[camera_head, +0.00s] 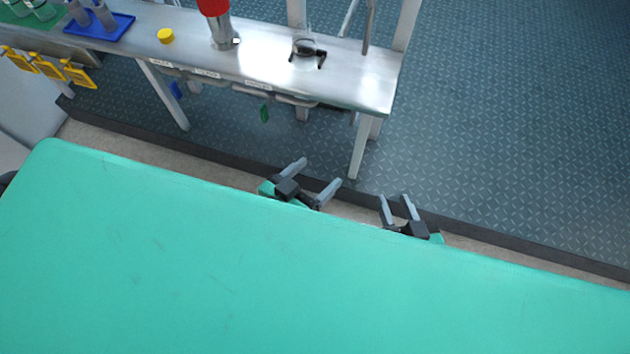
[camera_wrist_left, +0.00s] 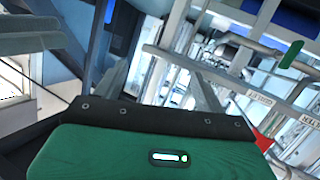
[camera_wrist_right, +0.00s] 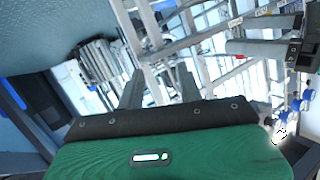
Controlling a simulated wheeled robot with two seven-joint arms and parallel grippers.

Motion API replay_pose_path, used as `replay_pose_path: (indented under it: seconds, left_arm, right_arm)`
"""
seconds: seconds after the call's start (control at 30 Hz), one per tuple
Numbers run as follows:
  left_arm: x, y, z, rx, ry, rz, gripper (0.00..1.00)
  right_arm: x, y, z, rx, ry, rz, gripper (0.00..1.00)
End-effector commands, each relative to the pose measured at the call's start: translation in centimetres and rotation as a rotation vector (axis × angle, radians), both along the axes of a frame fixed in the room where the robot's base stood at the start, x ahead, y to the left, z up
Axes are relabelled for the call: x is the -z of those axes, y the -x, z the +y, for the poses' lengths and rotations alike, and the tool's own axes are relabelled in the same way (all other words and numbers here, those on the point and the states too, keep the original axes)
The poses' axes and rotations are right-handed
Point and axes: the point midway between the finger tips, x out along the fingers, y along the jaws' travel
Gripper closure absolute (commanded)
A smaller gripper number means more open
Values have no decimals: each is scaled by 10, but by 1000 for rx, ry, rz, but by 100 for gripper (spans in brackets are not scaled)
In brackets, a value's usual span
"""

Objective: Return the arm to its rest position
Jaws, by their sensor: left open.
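My left gripper (camera_head: 322,172) is in the middle of the head view, in front of the steel bench and apart from it. Its two grey fingers are spread wide with nothing between them. My right gripper (camera_head: 394,197) is a little to the right and lower in the picture. Its fingers are closer together, but a gap shows between them and it holds nothing. The right wrist view also shows the right gripper's fingers (camera_wrist_right: 159,80) apart and empty. Both arms are mostly hidden in the head view.
A steel bench (camera_head: 360,85) crosses the upper left. On it are a red-topped vessel (camera_head: 215,8), a yellow cap (camera_head: 166,36), a blue tray (camera_head: 120,29) and a small black-handled part (camera_head: 308,48). Yellow tags (camera_head: 78,75) hang at its left. Floor (camera_head: 520,130) to the right is clear.

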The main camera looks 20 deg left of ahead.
Motion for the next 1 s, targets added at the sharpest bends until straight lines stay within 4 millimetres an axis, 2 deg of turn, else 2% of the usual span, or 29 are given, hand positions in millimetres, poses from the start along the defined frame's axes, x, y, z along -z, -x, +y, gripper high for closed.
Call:
replay_pose_path:
  seconds: [0.03, 0.17, 0.73, 0.87, 0.97, 1.0]
  left_arm:
    - [0, 9, -5, 9, 8, 15, 28]
    - [-1, 18, -9, 18, 17, 29, 28]
    - [1, 18, -9, 18, 13, 33, 28]
    - [19, 15, -9, 18, -18, 79, 28]
    - [49, 14, -6, 17, -65, 147, 28]
    - [65, 15, -4, 16, -88, 181, 28]
  right_arm:
    - [0, 0, 0, 0, 0, 0, 64]
    - [0, 0, 0, 0, 0, -1, 64]
    - [0, 1, 0, -2, 3, 3, 64]
    - [19, -1, 0, -2, 34, 48, 64]
    - [50, -3, -3, -2, 81, 117, 64]
    - [65, -2, -6, -2, 104, 151, 64]
